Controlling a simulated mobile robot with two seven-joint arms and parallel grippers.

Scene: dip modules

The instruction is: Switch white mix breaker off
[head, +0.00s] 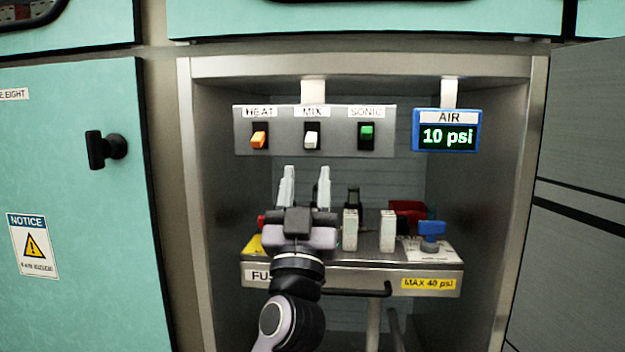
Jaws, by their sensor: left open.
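The white MIX breaker (311,137) is the middle switch on a grey panel (285,148) at the back of an open cabinet bay. Its white rocker sits in a black surround under the MIX label. My left gripper (306,187) is open and empty, its two pale fingers pointing up, below the panel. The fingertips appear a little below the MIX breaker in the picture and are apart from it. How far they are from the panel in depth is hard to tell. My right gripper is not in view.
An orange HEAT switch (259,137) and a green SONIC switch (366,133) flank MIX. A blue AIR display (446,141) reads 10 psi. Below, a metal shelf unit (390,272) carries pale upright blocks (387,231) and a blue valve handle (431,229). Cabinet walls close both sides.

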